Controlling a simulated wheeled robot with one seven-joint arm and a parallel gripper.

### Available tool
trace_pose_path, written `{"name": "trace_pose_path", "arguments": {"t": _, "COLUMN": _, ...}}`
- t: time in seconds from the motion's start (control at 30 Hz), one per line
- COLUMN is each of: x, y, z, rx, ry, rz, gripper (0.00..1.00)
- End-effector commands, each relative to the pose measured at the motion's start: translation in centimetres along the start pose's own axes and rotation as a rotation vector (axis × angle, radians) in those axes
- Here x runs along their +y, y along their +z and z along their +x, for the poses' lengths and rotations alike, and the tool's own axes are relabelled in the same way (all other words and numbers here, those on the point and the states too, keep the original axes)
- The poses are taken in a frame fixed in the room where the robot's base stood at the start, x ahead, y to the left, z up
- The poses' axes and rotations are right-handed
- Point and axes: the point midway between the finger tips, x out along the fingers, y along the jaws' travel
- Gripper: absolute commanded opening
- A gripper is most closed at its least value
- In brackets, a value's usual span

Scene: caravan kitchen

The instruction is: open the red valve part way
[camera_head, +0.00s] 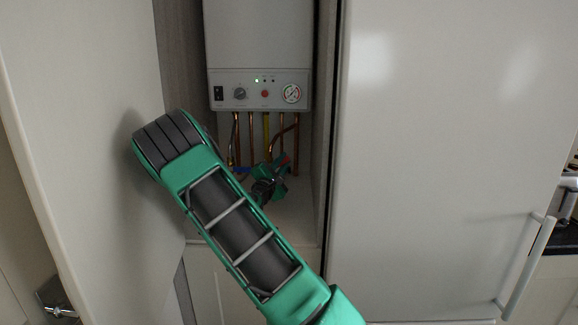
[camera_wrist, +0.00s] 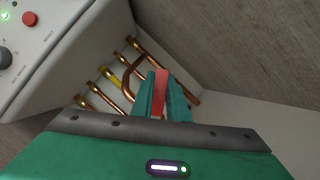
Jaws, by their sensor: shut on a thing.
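The red valve handle (camera_wrist: 161,88) shows in the wrist view as a flat red bar between the two green fingers of my gripper (camera_wrist: 158,100). My gripper is shut on it. In the head view my gripper (camera_head: 279,168) reaches into the cupboard under the boiler, among the copper pipes, and only a little red shows at its tips. The valve's body and the handle's exact angle to its pipe are hidden by the fingers.
The white boiler (camera_head: 258,45) hangs above, with a control panel and gauge (camera_head: 291,93). Several copper pipes (camera_head: 251,135) run down from it close to my gripper. An open door (camera_head: 85,120) stands at left; a large white door (camera_head: 450,150) is at right.

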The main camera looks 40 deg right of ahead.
Motion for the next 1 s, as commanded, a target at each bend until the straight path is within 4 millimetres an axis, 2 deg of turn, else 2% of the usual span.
{"name": "trace_pose_path", "arguments": {"t": 0.1, "x": 0.38, "y": -0.59, "z": -0.43, "rx": 0.010, "ry": 0.008, "rz": -0.010, "gripper": 0.00}}
{"name": "trace_pose_path", "arguments": {"t": 0.47, "x": 0.63, "y": -0.79, "z": -0.60, "rx": 0.013, "ry": 0.012, "rz": -0.011, "gripper": 0.00}}
{"name": "trace_pose_path", "arguments": {"t": 0.5, "x": 0.65, "y": -0.80, "z": -0.61, "rx": 0.013, "ry": 0.012, "rz": -0.011, "gripper": 0.16}}
{"name": "trace_pose_path", "arguments": {"t": 0.57, "x": 0.68, "y": -0.79, "z": -0.62, "rx": 0.012, "ry": 0.012, "rz": -0.011, "gripper": 0.31}}
{"name": "trace_pose_path", "arguments": {"t": 0.6, "x": 0.70, "y": -0.78, "z": -0.64, "rx": 0.012, "ry": 0.012, "rz": -0.011, "gripper": 0.33}}
{"name": "trace_pose_path", "arguments": {"t": 1.0, "x": 0.64, "y": -0.73, "z": -1.16, "rx": 0.010, "ry": 0.011, "rz": -0.013, "gripper": 0.33}}
